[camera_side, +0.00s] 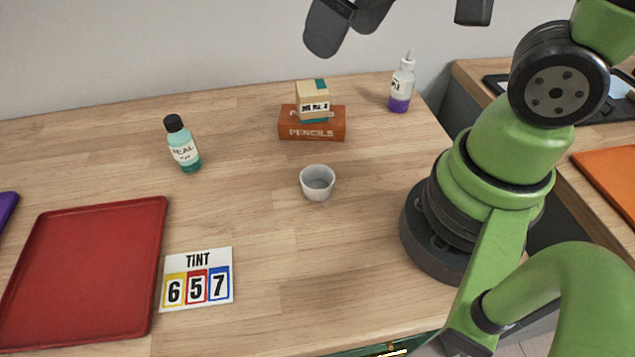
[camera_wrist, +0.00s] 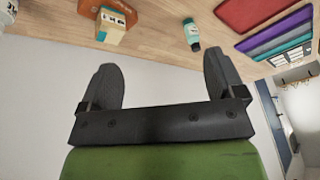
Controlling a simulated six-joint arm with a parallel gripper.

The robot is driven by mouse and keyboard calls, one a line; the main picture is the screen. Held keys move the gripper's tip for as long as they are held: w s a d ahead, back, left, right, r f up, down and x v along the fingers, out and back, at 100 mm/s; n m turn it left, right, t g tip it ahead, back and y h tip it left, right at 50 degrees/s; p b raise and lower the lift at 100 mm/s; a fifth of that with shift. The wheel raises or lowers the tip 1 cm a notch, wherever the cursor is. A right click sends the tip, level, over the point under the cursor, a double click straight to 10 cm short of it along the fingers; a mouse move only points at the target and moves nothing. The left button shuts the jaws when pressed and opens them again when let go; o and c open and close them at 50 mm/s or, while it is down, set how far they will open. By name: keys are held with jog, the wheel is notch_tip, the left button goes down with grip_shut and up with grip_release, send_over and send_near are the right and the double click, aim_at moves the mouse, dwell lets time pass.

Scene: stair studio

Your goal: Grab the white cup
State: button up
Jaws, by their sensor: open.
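The white cup (camera_side: 317,182) stands upright on the wooden table, in the middle of the side view. It is small and its inside looks greyish. The cup does not show in the wrist view. My gripper (camera_wrist: 160,75) is open, with two dark fingers apart and nothing between them. In the side view only dark parts of the hand show at the top edge, high above the table and above the cup.
A teal bottle (camera_side: 183,144) stands left of the cup. Behind it, a small box (camera_side: 312,99) sits on an orange PENCILS box (camera_side: 312,128). A purple-based bottle (camera_side: 402,84) stands back right. A red tray (camera_side: 85,270) and a TINT card (camera_side: 197,279) lie front left.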

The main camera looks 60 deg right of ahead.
notch_tip(320, 180, down, 6)
jog(key=w+n+g, duration=0.2)
jog(key=n, duration=0.1)
jog(key=n+g+h, duration=0.1)
jog(key=n+g, duration=0.1)
jog(key=n, duration=0.2)
send_over(317, 180)
jog(key=s+a, duration=0.1)
notch_tip(317, 180, down, 9)
notch_tip(317, 180, down, 4)
jog(key=shift+s+a+f, duration=0.1)
jog(key=shift+a+f, duration=0.2)
jog(key=shift+f, duration=2.75)
jog(key=c, duration=1)
